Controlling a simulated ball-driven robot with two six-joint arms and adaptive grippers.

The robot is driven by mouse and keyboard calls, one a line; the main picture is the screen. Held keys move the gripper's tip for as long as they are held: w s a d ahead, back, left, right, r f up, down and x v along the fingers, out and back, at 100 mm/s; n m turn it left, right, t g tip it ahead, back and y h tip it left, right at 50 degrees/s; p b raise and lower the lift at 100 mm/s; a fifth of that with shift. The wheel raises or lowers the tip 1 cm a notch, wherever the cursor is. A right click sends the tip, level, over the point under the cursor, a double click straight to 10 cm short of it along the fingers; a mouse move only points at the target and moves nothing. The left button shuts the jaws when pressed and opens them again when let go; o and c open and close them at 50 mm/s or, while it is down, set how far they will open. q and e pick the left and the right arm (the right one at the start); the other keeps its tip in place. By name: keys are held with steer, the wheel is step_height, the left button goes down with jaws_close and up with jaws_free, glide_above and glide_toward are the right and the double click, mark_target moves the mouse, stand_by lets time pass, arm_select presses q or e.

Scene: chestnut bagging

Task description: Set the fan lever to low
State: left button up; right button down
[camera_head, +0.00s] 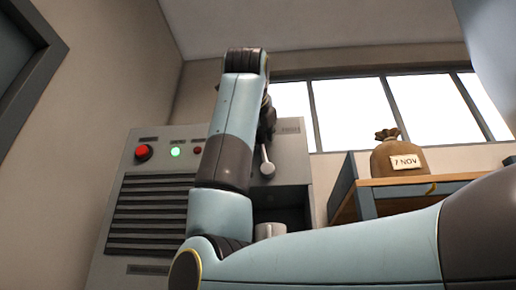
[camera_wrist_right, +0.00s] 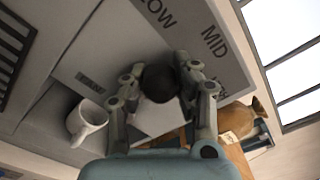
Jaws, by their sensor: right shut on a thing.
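The lever's dark round knob (camera_wrist_right: 160,80) is between the two fingers of my right gripper (camera_wrist_right: 160,73) in the right wrist view, and the gripper is shut on it. The panel beside it reads LOW (camera_wrist_right: 157,12) and MID (camera_wrist_right: 214,40). A third label (camera_wrist_right: 221,82) is partly covered by a finger. I cannot tell which label the lever points to. In the head view my right gripper (camera_head: 266,125) is mostly hidden behind my arm, against the grey machine (camera_head: 290,150). My left gripper is not in view.
A white mug (camera_wrist_right: 88,122) stands in the machine's recess; it also shows in the head view (camera_head: 270,231). A red button (camera_head: 143,152) and a green light (camera_head: 175,152) are on the machine. A brown sack (camera_head: 398,150) sits on a wooden-topped table (camera_head: 375,184) at right.

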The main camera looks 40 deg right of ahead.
steer(key=shift+w+a+f+n, duration=0.5)
steer(key=shift+w+n, duration=0.1)
steer(key=shift+n, duration=0.4)
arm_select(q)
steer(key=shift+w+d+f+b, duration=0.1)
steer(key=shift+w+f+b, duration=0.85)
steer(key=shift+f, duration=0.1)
arm_select(e)
steer(key=shift+w+a+f+n, duration=0.6)
steer(key=shift+w+a+n, duration=0.25)
steer(key=shift+n, duration=0.35)
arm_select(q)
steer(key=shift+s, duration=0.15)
arm_select(e)
steer(key=shift+d, duration=0.1)
steer(key=c, duration=1.5)
jaws_free()
steer(key=o, duration=0.6)
steer(key=shift+s+r, duration=0.1)
steer(key=shift+c, duration=0.2)
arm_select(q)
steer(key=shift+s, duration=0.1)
